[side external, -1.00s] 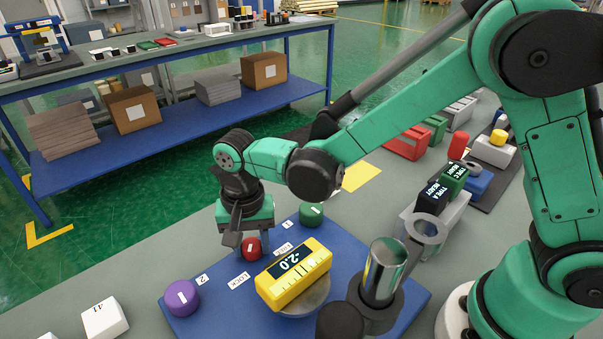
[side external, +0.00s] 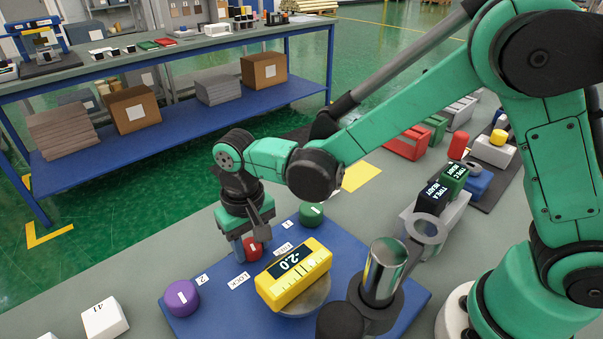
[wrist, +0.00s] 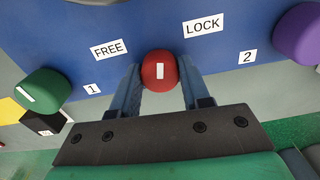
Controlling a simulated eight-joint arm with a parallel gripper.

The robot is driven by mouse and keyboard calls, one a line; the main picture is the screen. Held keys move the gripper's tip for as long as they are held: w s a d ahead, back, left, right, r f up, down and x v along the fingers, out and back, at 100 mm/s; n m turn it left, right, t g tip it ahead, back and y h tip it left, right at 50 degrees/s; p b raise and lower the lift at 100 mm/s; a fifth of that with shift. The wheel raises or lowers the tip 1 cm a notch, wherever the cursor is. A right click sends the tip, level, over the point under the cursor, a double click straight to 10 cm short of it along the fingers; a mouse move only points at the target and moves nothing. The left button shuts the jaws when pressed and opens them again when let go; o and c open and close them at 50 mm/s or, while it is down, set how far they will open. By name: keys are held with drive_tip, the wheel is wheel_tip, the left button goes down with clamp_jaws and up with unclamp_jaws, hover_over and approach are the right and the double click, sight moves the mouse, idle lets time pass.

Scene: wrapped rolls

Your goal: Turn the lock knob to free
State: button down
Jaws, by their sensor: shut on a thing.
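The red lock knob (side external: 253,249) stands on the blue panel (side external: 225,315). It also shows in the wrist view (wrist: 160,72), with a short white mark on its top. There the mark is nearly upright, between the FREE label (wrist: 110,49) on the left and the LOCK label (wrist: 203,27) on the right. My gripper (wrist: 160,80) is shut on the red knob, one finger on each side. In the side view my gripper (side external: 247,246) comes down on the knob from above and partly hides it.
A green knob (side external: 311,215) by label 1 and a purple knob (side external: 182,298) by label 2 flank the red one. A yellow gauge (side external: 295,274) reading -2.0 and a metal cylinder (side external: 383,270) stand close by. A white block (side external: 105,317) lies to the left.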

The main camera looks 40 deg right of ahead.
sight(251, 244)
drive_tip(key=n, duration=1.1)
drive_tip(key=shift+n, duration=0.4)
idle(0.3)
drive_tip(key=shift+c, duration=2.1)
unclamp_jaws()
drive_tip(key=shift+r, duration=0.1)
drive_tip(key=shift+r, duration=2.75)
